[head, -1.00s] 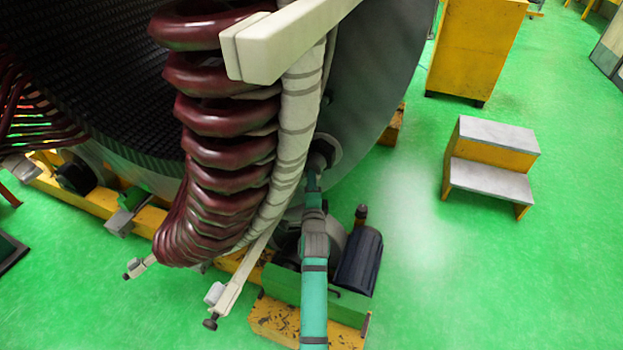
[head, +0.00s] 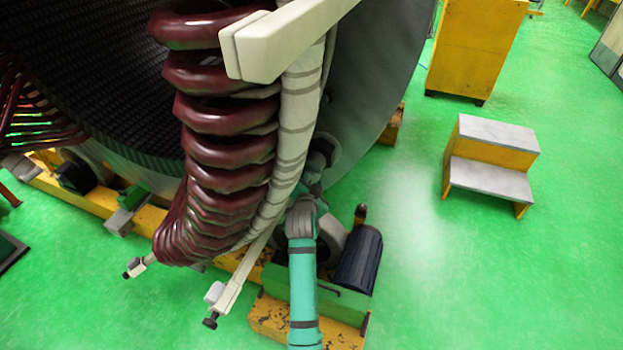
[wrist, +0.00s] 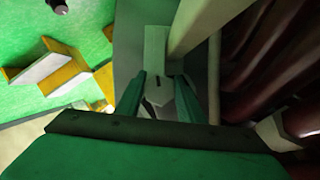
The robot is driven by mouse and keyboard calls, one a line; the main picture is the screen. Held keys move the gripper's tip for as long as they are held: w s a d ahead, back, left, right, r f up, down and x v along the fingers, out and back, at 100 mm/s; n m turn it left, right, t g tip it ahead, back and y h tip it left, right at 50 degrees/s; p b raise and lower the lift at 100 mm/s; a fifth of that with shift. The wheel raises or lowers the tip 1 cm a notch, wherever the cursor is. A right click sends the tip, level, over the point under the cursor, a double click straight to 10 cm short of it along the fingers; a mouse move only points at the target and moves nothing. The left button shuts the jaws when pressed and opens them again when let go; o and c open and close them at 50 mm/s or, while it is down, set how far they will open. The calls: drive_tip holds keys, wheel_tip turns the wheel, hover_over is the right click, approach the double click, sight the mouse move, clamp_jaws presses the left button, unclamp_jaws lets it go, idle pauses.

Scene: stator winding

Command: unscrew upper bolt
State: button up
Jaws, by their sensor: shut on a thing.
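My gripper (wrist: 160,75) shows in the wrist view, its two dark green fingers closed around a small pale part with a dark slot, which I take to be the upper bolt (wrist: 160,98). A pale upright bar (wrist: 155,45) stands just beyond it. The bolt's thread and seat cannot be made out. In the head view my teal arm (head: 302,265) reaches up beside the dark red coils (head: 225,160) and the white-wrapped bundle (head: 295,125). My gripper is hidden there. A cream beam (head: 290,40) crosses the top of the coils.
Lower cream brackets with dark knobs (head: 210,322) (head: 127,274) stick out below the coils. A dark motor (head: 360,260) on a green and yellow base stands right of my arm. Yellow steps (head: 490,165) and a yellow cabinet (head: 475,50) stand right. Green floor between is clear.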

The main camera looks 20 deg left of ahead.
drive_tip(key=shift+d+n+h, duration=0.15)
drive_tip(key=shift+n+h, duration=0.35)
drive_tip(key=shift+n, duration=0.2)
drive_tip(key=o, duration=1.1)
drive_tip(key=shift+c, duration=0.2)
drive_tip(key=shift+s, duration=0.15)
drive_tip(key=shift+s, duration=0.25)
drive_tip(key=v, duration=1)
drive_tip(key=shift+r, duration=0.2)
